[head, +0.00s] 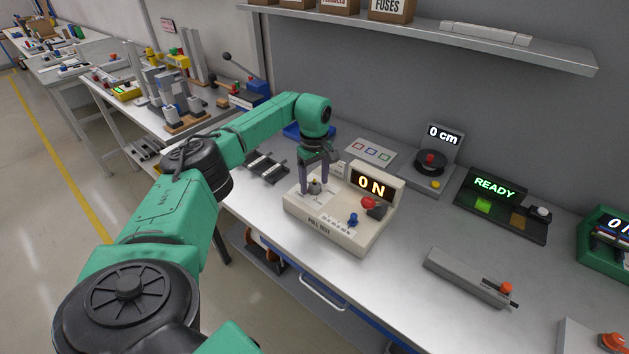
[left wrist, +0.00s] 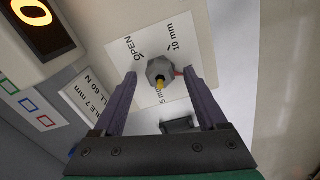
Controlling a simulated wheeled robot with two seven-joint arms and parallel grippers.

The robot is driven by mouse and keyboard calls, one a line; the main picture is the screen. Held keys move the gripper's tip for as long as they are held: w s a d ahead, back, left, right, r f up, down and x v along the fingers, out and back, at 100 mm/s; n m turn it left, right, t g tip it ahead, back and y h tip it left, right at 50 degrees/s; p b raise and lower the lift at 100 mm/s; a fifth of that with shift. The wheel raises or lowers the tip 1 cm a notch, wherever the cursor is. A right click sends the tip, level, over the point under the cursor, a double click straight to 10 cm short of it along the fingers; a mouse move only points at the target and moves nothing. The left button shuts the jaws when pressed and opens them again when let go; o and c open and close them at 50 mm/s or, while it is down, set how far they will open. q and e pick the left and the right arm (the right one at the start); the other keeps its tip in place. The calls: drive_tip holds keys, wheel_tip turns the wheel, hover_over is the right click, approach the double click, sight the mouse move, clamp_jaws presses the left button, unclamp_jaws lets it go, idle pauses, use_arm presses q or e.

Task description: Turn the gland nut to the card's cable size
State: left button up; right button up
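In the head view the nut (head: 315,187) is on the cream pull-test box (head: 335,222). My left gripper (left wrist: 160,74) is open, pointing down, fingers on either side of the nut with gaps showing. My right gripper is not in view.
A dark tray (head: 268,167) lies left of the box. A 0 cm reel unit (head: 432,167) and READY unit (head: 495,208) stand right.

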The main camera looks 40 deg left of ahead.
use_arm(q)
drive_tip(key=shift+r, duration=0.25)
wheel_tip(320, 180, up, 14)
drive_tip(key=b, duration=0.1)
drive_tip(key=shift+b, duration=0.3)
